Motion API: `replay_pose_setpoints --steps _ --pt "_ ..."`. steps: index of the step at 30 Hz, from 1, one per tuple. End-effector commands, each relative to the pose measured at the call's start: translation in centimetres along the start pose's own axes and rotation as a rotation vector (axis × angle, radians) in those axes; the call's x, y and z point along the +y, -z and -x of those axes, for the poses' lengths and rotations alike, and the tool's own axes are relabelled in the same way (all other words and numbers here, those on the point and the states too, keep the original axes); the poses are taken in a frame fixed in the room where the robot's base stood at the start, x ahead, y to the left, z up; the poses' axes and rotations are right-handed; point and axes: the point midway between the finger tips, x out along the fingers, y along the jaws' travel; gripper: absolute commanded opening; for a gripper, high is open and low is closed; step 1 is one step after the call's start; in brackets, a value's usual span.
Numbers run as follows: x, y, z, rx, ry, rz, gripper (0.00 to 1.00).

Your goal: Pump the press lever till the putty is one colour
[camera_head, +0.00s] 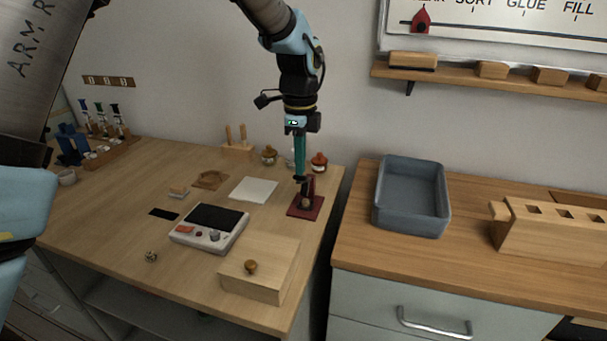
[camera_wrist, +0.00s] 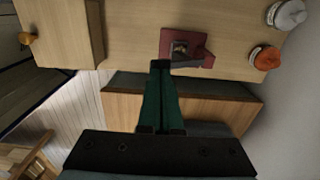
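The press (camera_head: 309,210) is a small dark red stand at the right end of the wooden table. It also shows in the wrist view (camera_wrist: 198,46), just beyond my fingertips. Its dark lever (camera_wrist: 190,64) reaches from the right side toward my fingertips. A small brownish and yellowish lump, seemingly the putty (camera_wrist: 180,47), sits in the press; its colours are too small to judge. My gripper (camera_head: 300,179) points down directly above the press, its long green fingers together. The fingertips (camera_wrist: 160,65) are at the lever's end; I cannot tell whether they touch it.
A wooden box with a knob (camera_head: 262,275) and a console (camera_head: 208,230) stand nearer on the table. Small jars, one orange-topped (camera_head: 319,162), stand behind the press. A grey bin (camera_head: 412,230) is on the counter to the right, across a gap.

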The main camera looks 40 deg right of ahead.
Motion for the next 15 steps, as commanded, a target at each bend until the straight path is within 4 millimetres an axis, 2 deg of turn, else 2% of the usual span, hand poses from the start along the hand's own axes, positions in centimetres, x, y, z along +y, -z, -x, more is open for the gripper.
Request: replay_pose_setpoints --steps 15 --pt "0.8 -0.1 -1.4 0.0 -0.001 0.002 0.0"
